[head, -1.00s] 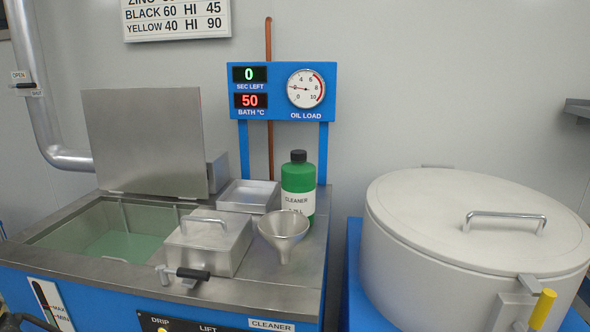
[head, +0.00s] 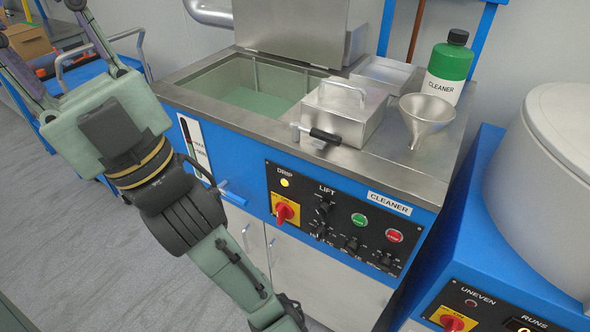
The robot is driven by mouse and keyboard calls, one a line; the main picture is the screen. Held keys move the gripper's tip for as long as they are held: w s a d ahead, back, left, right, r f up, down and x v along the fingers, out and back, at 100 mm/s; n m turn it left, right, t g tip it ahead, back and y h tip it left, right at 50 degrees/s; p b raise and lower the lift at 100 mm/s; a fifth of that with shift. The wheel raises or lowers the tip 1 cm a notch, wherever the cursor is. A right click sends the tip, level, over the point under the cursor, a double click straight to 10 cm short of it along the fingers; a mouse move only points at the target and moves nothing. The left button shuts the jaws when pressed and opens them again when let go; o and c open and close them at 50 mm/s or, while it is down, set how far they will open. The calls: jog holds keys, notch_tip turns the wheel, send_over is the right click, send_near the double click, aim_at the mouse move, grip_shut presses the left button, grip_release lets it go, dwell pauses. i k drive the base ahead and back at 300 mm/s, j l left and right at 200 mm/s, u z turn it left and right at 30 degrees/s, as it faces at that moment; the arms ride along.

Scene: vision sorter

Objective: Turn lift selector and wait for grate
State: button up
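The lift selector, a black knob (head: 323,209), sits under the LIFT label on the black control panel (head: 300,180) of the blue cleaning machine. Its small position markings are too small to read. My gripper (head: 40,20) is at the upper left, well away from the panel. Its two fingers are spread wide with nothing visible between them, so it is open. The open tank (head: 285,77) behind the panel holds green liquid (head: 252,99). I cannot make out a grate in it.
A yellow lamp (head: 284,183) glows under DRIP. A red-yellow switch (head: 285,213), green button (head: 359,220) and red button (head: 393,236) share the panel. A blue handle (head: 232,196) projects at its left. A funnel (head: 424,118) and green cleaner bottle (head: 449,68) stand on top.

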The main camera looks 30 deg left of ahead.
aim_at(323, 209)
jog(key=j+z, duration=0.2)
jog(key=j, duration=1)
jog(key=j+z, duration=0.15)
jog(key=j, duration=0.35)
jog(key=j+z, duration=0.15)
jog(key=j, duration=0.35)
jog(key=k+j+z, duration=0.2)
jog(key=j, duration=0.25)
jog(key=j+z, duration=0.15)
jog(key=j, duration=0.35)
jog(key=k+j+z, duration=0.15)
jog(key=j, duration=0.3)
jog(key=j+z, duration=0.15)
jog(key=j, duration=0.25)
jog(key=k+j+z, duration=0.15)
jog(key=j, duration=0.25)
jog(key=k+j+z, duration=0.1)
jog(key=j, duration=0.3)
jog(key=k+j+z, duration=0.15)
jog(key=j, duration=0.4)
jog(key=j+z, duration=0.1)
jog(key=j, duration=0.45)
